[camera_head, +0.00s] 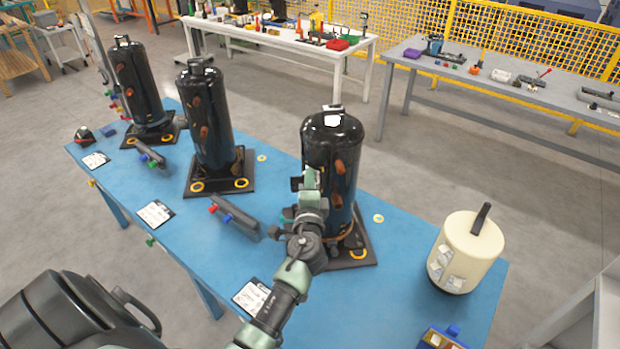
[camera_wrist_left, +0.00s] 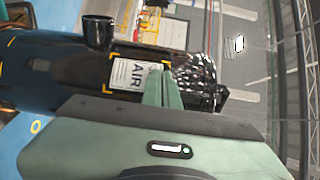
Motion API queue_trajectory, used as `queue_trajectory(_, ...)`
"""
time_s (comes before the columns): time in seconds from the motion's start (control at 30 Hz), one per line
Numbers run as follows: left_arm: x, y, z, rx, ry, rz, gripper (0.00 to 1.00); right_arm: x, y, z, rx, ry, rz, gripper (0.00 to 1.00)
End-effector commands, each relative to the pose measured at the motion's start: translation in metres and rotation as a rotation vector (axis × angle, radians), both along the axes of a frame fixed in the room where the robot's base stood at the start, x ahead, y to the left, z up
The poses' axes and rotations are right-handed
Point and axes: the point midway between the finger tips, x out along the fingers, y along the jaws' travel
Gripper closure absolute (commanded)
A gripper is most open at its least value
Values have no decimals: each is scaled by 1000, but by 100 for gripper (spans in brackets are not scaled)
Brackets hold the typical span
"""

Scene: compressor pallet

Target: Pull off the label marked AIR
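The white label marked AIR (camera_wrist_left: 134,75) shows in the left wrist view, on the dark side of a black compressor tank between yellow corner marks. It lies within those marks. My left gripper (camera_wrist_left: 163,88) is at the label's right edge in that view; its two green fingers look together, with no clear gap. The fingers hide that edge, so I cannot tell whether they pinch it. In the head view my left gripper (camera_head: 310,180) is at the left side of the nearest black tank (camera_head: 333,150). The label cannot be made out there. My right gripper is not in view.
Two more black tanks (camera_head: 205,120) (camera_head: 136,85) stand farther left on the blue table (camera_head: 405,265). A cream canister (camera_head: 466,252) stands at the right. White papers (camera_head: 155,213) and dark bars with coloured knobs (camera_head: 235,218) lie along the near side.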

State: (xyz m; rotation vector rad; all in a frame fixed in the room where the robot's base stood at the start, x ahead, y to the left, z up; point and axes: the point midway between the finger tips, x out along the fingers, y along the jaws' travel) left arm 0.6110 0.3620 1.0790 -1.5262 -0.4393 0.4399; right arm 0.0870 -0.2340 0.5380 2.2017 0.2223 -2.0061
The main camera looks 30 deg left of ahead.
Motion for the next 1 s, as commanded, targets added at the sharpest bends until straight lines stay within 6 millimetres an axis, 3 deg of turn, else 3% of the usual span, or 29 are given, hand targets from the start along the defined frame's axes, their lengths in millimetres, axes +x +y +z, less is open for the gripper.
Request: queue_trajectory(1.0, -49, 4, 0, 1, -1, 0, 100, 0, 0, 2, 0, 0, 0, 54)
